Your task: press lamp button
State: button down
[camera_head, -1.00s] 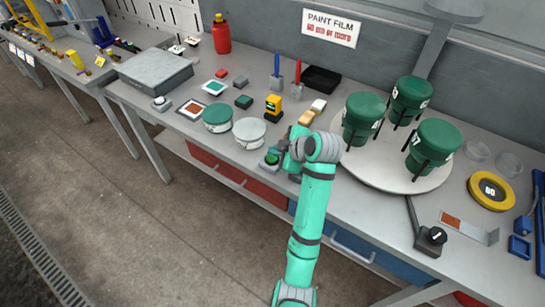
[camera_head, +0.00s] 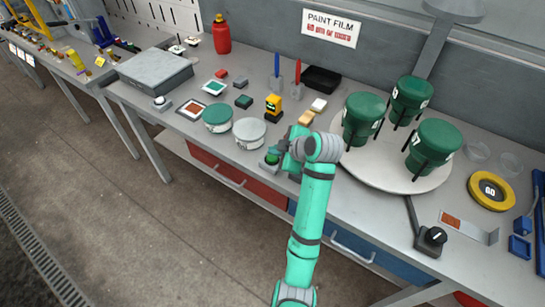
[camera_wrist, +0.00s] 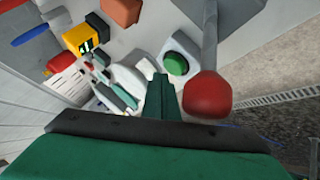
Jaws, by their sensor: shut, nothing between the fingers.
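A green push button (camera_wrist: 176,63) sits on a small pale grey box (camera_wrist: 190,48) in the wrist view. It also shows at the bench's front edge in the head view (camera_head: 271,159). My gripper (camera_wrist: 160,82) is shut and empty, pointing down at the bench. Its fingertips are close beside the green button in the wrist view; I cannot tell whether they touch it. In the head view my gripper (camera_head: 285,153) partly covers the button's surroundings. No lamp is clearly identifiable.
A red ball-topped lever (camera_wrist: 207,97) stands close to my fingers. A yellow meter (camera_head: 274,105), a white-lidded can (camera_head: 249,131) and a green-lidded can (camera_head: 217,116) are nearby. A turntable (camera_head: 380,176) with green pots is at right. Bare floor lies in front.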

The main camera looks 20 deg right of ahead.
aim_at(275, 159)
jog(key=shift+f, duration=0.15)
jog(key=shift+f, duration=0.35)
jog(key=shift+s+d+f, duration=0.1)
jog(key=shift+s+f, duration=0.2)
jog(key=shift+f, duration=0.6)
dwell(1.2)
jog(key=shift+d+r, duration=0.25)
dwell(0.3)
jog(key=shift+r, duration=0.8)
jog(key=shift+w+a+r, duration=0.1)
jog(key=shift+r, duration=0.9)
jog(key=shift+w+a+r, duration=0.1)
jog(key=shift+r, duration=0.85)
